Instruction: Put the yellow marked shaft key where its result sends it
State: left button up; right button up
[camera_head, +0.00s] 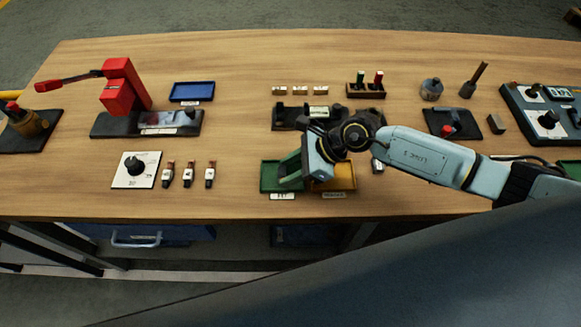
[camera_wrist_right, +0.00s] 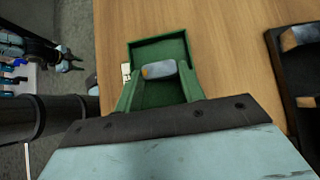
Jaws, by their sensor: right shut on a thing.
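My right gripper (camera_wrist_right: 158,78) is shut on a grey shaft key (camera_wrist_right: 160,69) with a yellow-orange mark at its left end. In the right wrist view the key lies across the fingertips, over the green tray (camera_wrist_right: 158,42). I cannot tell whether it touches the tray floor. In the head view my right gripper (camera_head: 290,170) reaches into or just above the green tray (camera_head: 268,178), and the key is hidden. An orange-yellow tray (camera_head: 345,184) adjoins it on the right. A small dark claw at the far left of the wrist view may be my left gripper (camera_wrist_right: 68,60).
Behind the trays stands a black fixture (camera_head: 290,115). A white dial card (camera_head: 134,170) and several small tagged parts (camera_head: 188,175) lie left of the trays. A red press (camera_head: 122,88) and a blue tray (camera_head: 192,91) are further back. Bare wood lies left of the green tray.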

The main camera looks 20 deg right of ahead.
jog(key=shift+f, duration=0.25)
jog(key=o, duration=0.8)
jog(key=shift+r, duration=0.1)
jog(key=shift+d+r, duration=0.1)
jog(key=shift+r, duration=0.1)
jog(key=shift+v, duration=5.85)
